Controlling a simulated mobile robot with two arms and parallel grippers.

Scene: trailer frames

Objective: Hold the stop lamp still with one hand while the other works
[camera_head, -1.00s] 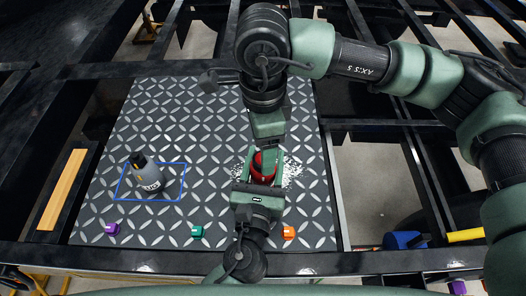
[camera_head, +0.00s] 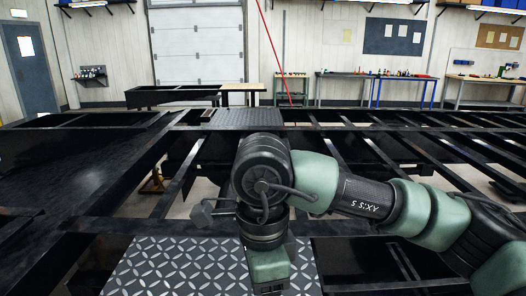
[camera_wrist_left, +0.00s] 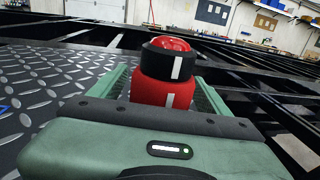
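In the left wrist view the stop lamp (camera_wrist_left: 163,91) is red, with a red top, a black collar and a white mark on both collar and body. The two white marks roughly line up. It stands between the two green fingers of my left gripper (camera_wrist_left: 165,97), which close on its sides. My left gripper is outside the head view. My right arm comes in from the right in the head view; the green body of my right gripper (camera_head: 268,268) points down at the bottom edge. Its fingertips are cut off. The lamp is out of the head view.
The diamond-patterned plate (camera_head: 165,272) lies below, cut off by the bottom edge. Black trailer frame beams (camera_head: 75,250) with open gaps surround it. Farther back are a roller door (camera_head: 197,45) and workbenches (camera_head: 375,78) along the wall.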

